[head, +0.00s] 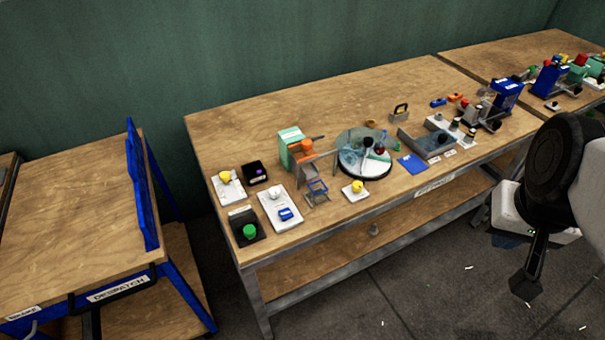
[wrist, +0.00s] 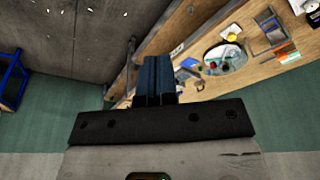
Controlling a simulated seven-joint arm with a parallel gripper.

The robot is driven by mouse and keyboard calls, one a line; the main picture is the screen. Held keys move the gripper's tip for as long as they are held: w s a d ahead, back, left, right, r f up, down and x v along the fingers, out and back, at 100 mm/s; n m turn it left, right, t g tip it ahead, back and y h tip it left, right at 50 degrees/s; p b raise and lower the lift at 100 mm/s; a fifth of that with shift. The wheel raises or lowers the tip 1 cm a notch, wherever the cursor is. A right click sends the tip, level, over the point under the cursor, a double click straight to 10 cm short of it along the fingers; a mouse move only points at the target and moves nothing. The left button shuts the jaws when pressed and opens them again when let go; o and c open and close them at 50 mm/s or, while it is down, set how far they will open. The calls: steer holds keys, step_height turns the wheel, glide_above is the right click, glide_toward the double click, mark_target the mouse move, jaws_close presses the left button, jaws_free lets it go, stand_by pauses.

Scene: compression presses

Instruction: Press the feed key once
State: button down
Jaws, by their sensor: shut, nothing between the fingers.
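No control carries a readable "feed" label, so I cannot tell which one is the feed key. Candidates on the bench are a green button (head: 250,231) on a dark box, a yellow knob (head: 225,176) on a white plate, a black box with a purple button (head: 256,172), a white panel (head: 273,216) with a white knob and blue switch, and another yellow knob (head: 358,187) nearer the middle. My gripper (head: 526,286) hangs off the bench's front right side, over the floor, touching nothing. In the wrist view my gripper (wrist: 157,65) has its fingers together and empty.
A round glass-covered turntable (head: 363,170), also in the wrist view (wrist: 225,58), stands mid-bench beside a green and orange press (head: 293,148). A grey tray (head: 428,146) and blue machines stand farther right. A despatch trolley (head: 80,230) is at left. The bench's back left is clear.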

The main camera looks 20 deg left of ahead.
stand_by(0.4)
steer(key=w+a+f+n+g+h, duration=0.2)
steer(key=w+a+n, duration=0.5)
steer(key=w+n, duration=0.2)
steer(key=n+t+h, duration=0.4)
steer(key=n+h, duration=0.2)
steer(key=n, duration=1.8)
glide_above(285, 211)
step_height(285, 211, down, 17)
steer(key=shift+s+f, duration=0.1)
steer(key=shift+f, duration=4.35)
